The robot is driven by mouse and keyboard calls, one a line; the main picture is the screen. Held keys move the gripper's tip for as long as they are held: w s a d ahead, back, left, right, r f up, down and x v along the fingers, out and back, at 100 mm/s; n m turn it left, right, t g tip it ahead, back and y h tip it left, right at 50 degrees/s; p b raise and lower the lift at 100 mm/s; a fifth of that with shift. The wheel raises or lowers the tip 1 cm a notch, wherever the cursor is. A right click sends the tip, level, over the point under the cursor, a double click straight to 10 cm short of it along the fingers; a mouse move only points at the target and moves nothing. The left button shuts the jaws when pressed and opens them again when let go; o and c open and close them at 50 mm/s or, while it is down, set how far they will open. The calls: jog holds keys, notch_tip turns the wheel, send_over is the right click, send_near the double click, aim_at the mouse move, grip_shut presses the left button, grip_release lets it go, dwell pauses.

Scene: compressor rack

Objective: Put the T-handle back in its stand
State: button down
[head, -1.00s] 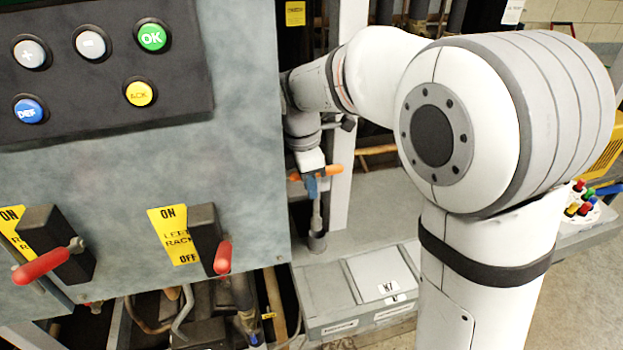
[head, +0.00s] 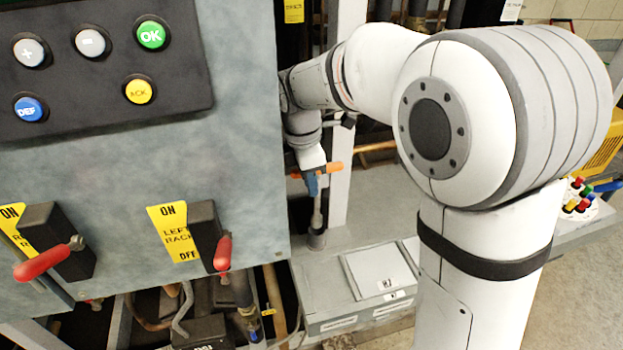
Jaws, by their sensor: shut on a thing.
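The T-handle has an orange crossbar (head: 333,168) and a grey shaft (head: 317,207) pointing down. My gripper (head: 312,184), with blue fingers, is shut on the T-handle just under the crossbar. The shaft is close to upright. Its lower end meets a short grey cylindrical stand (head: 317,241) on the grey ledge. I cannot tell how deep the shaft sits in the stand. Part of the crossbar's left side is hidden by the gripper.
A control panel (head: 240,120) with buttons and red-handled switches fills the left, close beside my gripper. A grey post (head: 340,205) stands just behind the handle. A grey box (head: 335,290) lies in front of the stand. Coloured-handled tools (head: 580,195) stand at the right.

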jog(key=shift+f, duration=0.15)
dwell(0.3)
jog(key=shift+f+b, duration=1.2)
jog(key=shift+f, duration=0.6)
jog(key=shift+f+b, duration=0.85)
jog(key=shift+f, duration=0.45)
jog(key=shift+s+f, duration=0.1)
jog(key=shift+f, duration=0.1)
jog(key=shift+f, duration=0.1)
jog(key=c, duration=1.2)
grip_release()
jog(key=shift+s+f, duration=0.1)
jog(key=shift+f, duration=0.05)
jog(key=shift+c, duration=0.2)
